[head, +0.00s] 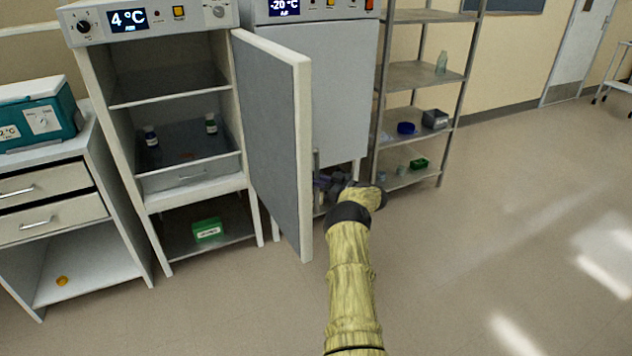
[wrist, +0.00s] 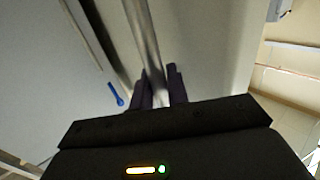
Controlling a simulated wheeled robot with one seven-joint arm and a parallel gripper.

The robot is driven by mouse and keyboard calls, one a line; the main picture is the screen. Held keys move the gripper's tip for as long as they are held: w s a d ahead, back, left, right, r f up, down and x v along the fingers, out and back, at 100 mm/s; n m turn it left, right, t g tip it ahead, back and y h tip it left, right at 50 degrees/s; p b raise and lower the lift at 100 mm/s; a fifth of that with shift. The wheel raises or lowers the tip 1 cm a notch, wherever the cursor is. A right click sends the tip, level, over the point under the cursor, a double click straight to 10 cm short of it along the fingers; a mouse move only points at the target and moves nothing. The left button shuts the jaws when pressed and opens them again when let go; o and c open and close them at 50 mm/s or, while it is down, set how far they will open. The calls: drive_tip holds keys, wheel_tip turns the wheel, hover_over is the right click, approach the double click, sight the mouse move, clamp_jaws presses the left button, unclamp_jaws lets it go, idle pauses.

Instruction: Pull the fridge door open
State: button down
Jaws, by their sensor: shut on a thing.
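The fridge with the 4 °C display (head: 128,20) stands at the left in the head view. Its door (head: 275,130) is swung wide open, hinged on the right side, with the grey inner face toward the camera. My gripper (head: 328,186) is just right of the door's free edge, at its outer side, partly hidden in clutter. In the wrist view, my gripper's dark fingers (wrist: 158,88) are closed around a vertical metal bar handle (wrist: 145,40). The handle's hold on the door is not clear in the head view.
The fridge interior shows small bottles (head: 211,124) and a drawer (head: 188,175). A −20 °C freezer (head: 335,75) stands close behind the door. A wire-post shelf (head: 412,75) is to the right. A drawer cabinet (head: 50,182) stands left. The floor at front right is clear.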

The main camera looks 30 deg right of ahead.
drive_tip(key=c, duration=1.4)
unclamp_jaws()
drive_tip(key=shift+c, duration=0.2)
drive_tip(key=v, duration=1.7)
drive_tip(key=shift+s+f, duration=0.15)
drive_tip(key=shift+d, duration=0.1)
